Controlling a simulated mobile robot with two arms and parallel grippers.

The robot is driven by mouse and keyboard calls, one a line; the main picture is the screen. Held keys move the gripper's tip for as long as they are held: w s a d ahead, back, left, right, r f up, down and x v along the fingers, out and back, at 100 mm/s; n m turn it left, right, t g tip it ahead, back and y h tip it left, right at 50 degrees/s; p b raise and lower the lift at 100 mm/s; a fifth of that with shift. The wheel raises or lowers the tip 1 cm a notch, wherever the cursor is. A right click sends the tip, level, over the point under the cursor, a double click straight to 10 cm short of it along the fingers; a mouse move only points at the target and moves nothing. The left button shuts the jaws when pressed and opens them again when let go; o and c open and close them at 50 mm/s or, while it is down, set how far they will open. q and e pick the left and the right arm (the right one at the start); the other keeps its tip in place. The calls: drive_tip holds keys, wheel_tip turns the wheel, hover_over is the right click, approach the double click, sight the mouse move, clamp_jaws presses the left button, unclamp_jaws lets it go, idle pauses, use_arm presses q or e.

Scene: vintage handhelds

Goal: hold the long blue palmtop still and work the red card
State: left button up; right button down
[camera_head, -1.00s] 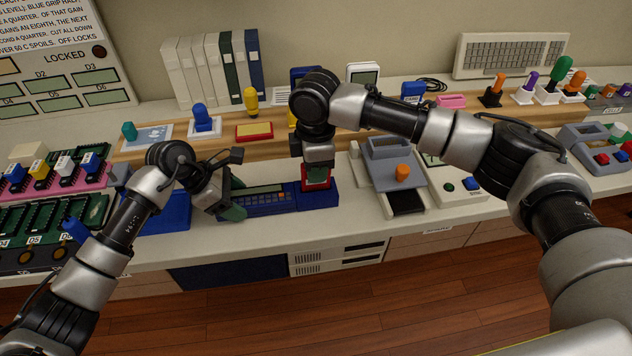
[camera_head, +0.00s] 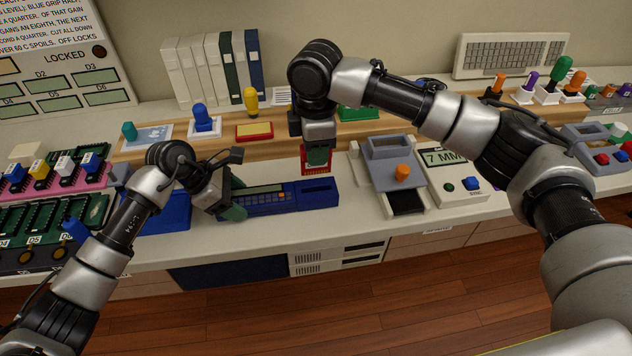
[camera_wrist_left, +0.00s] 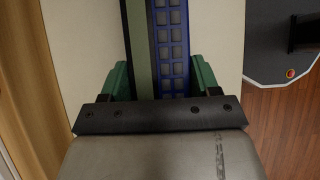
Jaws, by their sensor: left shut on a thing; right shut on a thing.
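The long blue palmtop (camera_head: 318,195) lies on the pale bench, its keys showing on the upper face. My left gripper (camera_head: 232,199) is shut across its left end; in the left wrist view the green fingers (camera_wrist_left: 160,78) stand on either side of the body and blue keypad (camera_wrist_left: 172,40). The red card (camera_head: 320,171) is in my right gripper (camera_head: 318,152), shut on it from above. The card's lower edge shows just above the palmtop's right end in the head view. I cannot tell whether they touch.
A grey device with an orange knob (camera_head: 402,172) stands right of the palmtop, beside a white unit with a display (camera_head: 446,158). A wooden shelf with coloured items runs behind. A blue block (camera_head: 165,212) sits to the left. The bench front is clear.

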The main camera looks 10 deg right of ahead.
use_arm(q)
drive_tip(key=shift+r, duration=0.1)
drive_tip(key=o, duration=1.6)
drive_tip(key=shift+c, duration=0.2)
drive_tip(key=shift+v, duration=3.75)
drive_tip(key=v, duration=1.2)
